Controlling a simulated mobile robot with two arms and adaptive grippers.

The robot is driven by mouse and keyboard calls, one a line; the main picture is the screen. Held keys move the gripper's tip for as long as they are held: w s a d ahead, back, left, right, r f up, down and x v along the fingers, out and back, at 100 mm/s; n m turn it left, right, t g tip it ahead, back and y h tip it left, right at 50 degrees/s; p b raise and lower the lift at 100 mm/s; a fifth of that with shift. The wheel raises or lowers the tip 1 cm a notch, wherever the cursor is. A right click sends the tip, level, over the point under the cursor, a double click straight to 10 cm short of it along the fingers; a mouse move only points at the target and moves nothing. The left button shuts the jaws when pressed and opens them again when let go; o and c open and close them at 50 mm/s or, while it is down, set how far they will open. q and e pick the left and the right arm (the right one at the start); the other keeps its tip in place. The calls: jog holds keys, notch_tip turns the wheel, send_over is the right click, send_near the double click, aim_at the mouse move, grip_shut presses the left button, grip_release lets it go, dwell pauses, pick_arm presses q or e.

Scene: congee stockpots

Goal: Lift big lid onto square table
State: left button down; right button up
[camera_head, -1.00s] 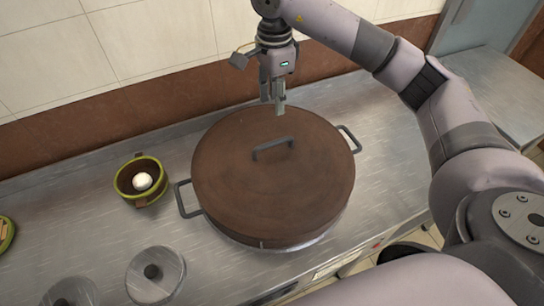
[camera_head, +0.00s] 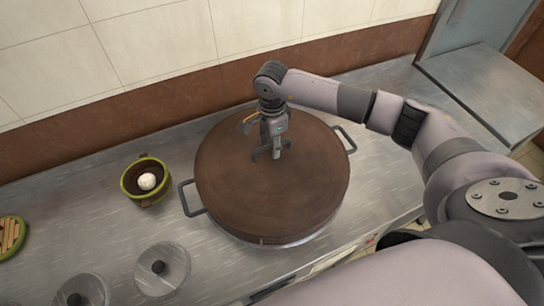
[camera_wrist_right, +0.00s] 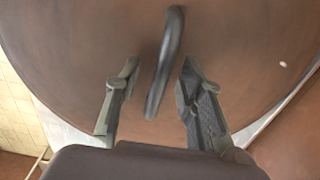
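The big lid (camera_head: 240,200) is a round brown disc lying on a large pot with grey side handles. Its grey bar handle (camera_wrist_right: 167,65) stands in the middle; in the head view the right gripper partly covers it. My right gripper (camera_head: 272,154) is down at the lid's handle. In the right wrist view the right gripper (camera_wrist_right: 158,80) is open, with one finger on each side of the handle and gaps visible. My left gripper is not in view. I cannot pick out the square table for certain; a metal table surface (camera_head: 485,90) shows at the right.
A green and brown bowl (camera_head: 147,181) with a white ball-shaped item stands left of the pot. Round metal lids with black knobs (camera_head: 160,270) are at the front left. A green-rimmed steamer (camera_head: 10,236) is at the left edge. A tiled wall (camera_head: 200,40) is behind the counter.

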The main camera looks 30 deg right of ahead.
jog(key=shift+f, duration=0.3)
jog(key=shift+f+b, duration=0.25)
jog(key=shift+b, duration=0.2)
jog(key=shift+c, duration=0.5)
grip_shut()
dwell(1.0)
